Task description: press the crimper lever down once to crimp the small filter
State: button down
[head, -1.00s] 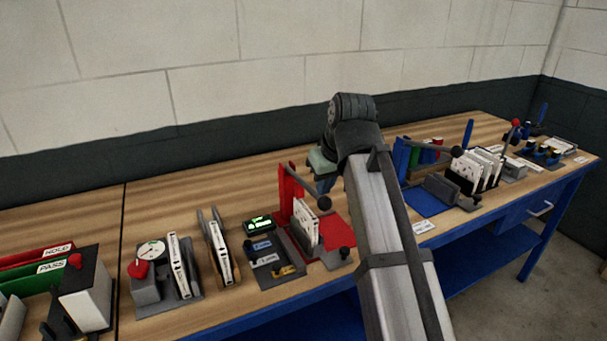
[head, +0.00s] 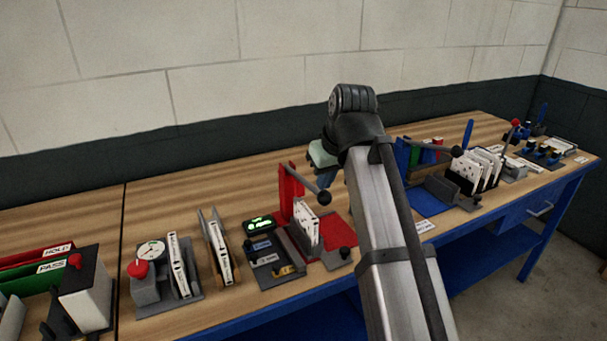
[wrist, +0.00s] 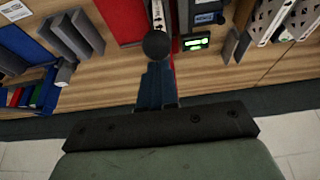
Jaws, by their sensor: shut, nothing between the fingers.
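The red crimper (head: 285,184) stands mid-bench. Its grey lever slopes down to the right and ends in a black ball knob (head: 324,198). A white pleated filter (head: 306,228) stands upright at the crimper, below the lever. My gripper (head: 326,184) is just above the knob in the head view, partly hidden by my arm. In the wrist view, its blue fingers (wrist: 157,78) are together and empty, with their tips close to the knob (wrist: 157,46). I cannot tell whether they touch it.
A small display with green text (head: 259,224) stands left of the crimper. A blue station (head: 403,155) with a similar lever is to the right, beside a rack of white filters (head: 477,170). A gauge fixture (head: 150,250) is at the left. The bench behind the crimper is clear.

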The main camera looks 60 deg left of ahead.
notch_tip(320, 180, up, 8)
jog(key=shift+f, duration=0.25)
dwell(0.7)
jog(key=shift+w+f, duration=0.1)
jog(key=shift+f, duration=0.05)
dwell(0.4)
